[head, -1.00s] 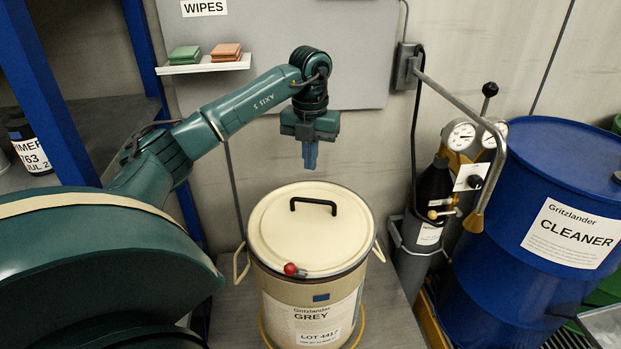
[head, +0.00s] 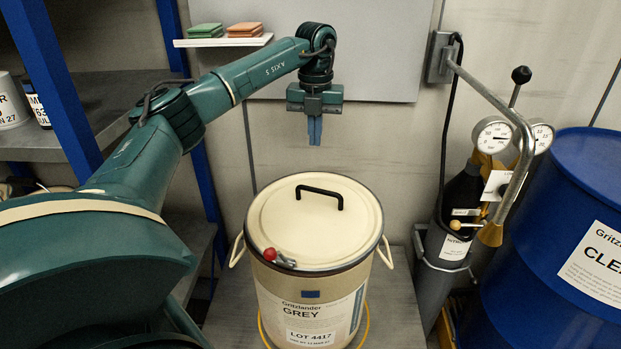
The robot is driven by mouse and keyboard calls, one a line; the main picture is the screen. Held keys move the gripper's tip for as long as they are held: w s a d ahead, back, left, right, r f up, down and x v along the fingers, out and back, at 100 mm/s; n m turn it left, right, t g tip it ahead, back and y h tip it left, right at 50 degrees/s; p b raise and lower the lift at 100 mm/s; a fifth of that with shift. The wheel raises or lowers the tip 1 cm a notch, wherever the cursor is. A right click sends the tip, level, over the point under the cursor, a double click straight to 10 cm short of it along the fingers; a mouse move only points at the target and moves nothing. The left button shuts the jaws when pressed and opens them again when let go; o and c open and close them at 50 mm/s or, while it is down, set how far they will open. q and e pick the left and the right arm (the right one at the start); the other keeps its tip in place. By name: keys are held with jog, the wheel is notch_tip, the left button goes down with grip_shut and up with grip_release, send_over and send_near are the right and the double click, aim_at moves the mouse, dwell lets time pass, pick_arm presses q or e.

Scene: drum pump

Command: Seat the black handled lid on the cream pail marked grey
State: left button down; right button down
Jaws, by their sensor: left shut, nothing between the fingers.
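The cream pail (head: 281,304) with the GREY label stands upright on a grey surface at the lower middle. A cream lid (head: 341,232) with a black handle (head: 319,191) covers its top and looks flat on the rim. A red knob on a metal clasp (head: 276,256) sits at the lid's front left edge; I cannot tell if it is fastened. My left gripper (head: 315,142) points down above the far side of the lid, apart from the handle, its fingers together and empty. My right gripper is not in view.
A blue CLEANER drum (head: 551,225) stands at the right. A gas bottle (head: 458,205) with gauges (head: 496,138) and a bent metal pipe (head: 497,98) stand between it and the pail. A small shelf (head: 224,41) holds cloths on the back wall. A blue rack post (head: 58,85) rises at left.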

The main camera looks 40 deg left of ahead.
pick_arm(q)
send_over(311, 197)
jog(key=w+a, duration=0.2)
jog(key=w, duration=0.1)
jog(key=f, duration=0.4)
jog(key=f+b, duration=0.1)
jog(key=f, duration=0.4)
jog(key=shift+w+a+f, duration=0.1)
jog(key=shift+w+a, duration=0.1)
jog(key=shift+s+d+f, duration=0.2)
jog(key=shift+s+d, duration=0.15)
jog(key=shift+s, duration=0.15)
jog(key=shift+s+d+f, duration=0.15)
jog(key=shift+s+d, duration=0.15)
jog(key=shift+s, duration=0.15)
jog(key=shift+s+d, duration=0.35)
jog(key=shift+s, duration=0.15)
jog(key=shift+s+d, duration=0.15)
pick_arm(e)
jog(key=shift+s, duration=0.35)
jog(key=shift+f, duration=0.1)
pick_arm(q)
jog(key=shift+s, duration=0.1)
